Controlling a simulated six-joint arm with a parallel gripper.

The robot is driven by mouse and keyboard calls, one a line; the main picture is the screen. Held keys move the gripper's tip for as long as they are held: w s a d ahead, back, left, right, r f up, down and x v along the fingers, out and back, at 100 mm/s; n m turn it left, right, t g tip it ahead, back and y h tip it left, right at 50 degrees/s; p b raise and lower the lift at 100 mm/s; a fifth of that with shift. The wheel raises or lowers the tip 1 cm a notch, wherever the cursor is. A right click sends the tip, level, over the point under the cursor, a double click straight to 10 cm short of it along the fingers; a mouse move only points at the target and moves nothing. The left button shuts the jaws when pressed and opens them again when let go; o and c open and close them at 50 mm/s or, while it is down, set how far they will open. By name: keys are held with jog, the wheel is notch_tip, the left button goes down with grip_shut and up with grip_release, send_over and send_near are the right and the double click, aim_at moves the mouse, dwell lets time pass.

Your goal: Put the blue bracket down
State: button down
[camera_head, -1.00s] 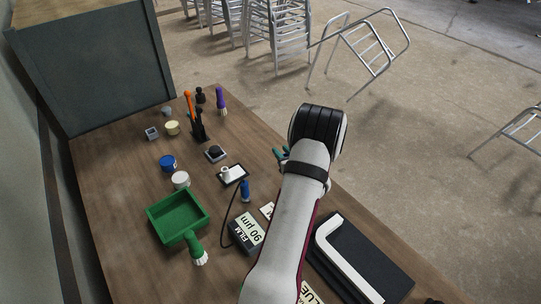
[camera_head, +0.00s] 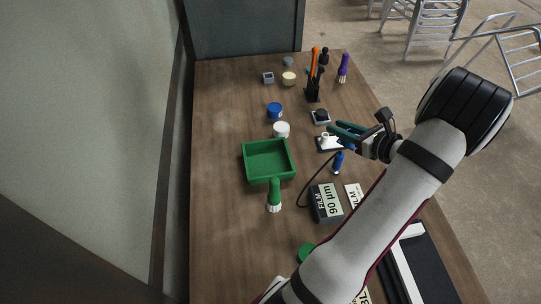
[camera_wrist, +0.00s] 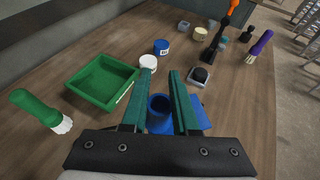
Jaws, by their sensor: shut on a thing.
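The blue bracket (camera_wrist: 160,110) shows in the wrist view as a blue tube with a flat blue plate to its right. My gripper (camera_wrist: 162,74) has green fingers on both sides of the tube and is shut on it. In the head view my gripper (camera_head: 334,131) is over the right part of the table, beside a small pad with a white piece (camera_head: 325,139). Only a little blue of the bracket (camera_head: 347,147) shows there, below the fingers. I cannot tell whether the bracket touches the table.
A green tray (camera_head: 268,178) and a green-handled brush (camera_head: 274,195) stand to the left. The table's left side is bare.

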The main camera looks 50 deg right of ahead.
jog(key=w+a+n+y, duration=0.5)
jog(key=w+a, duration=0.1)
jog(key=a, duration=0.2)
send_over(267, 164)
notch_tip(267, 164, down, 6)
jog(key=shift+m, duration=0.3)
notch_tip(267, 164, down, 4)
jog(key=shift+a+f, duration=0.1)
jog(key=shift+f, duration=0.3)
jog(key=shift+f, duration=0.15)
jog(key=c, duration=0.7)
grip_release()
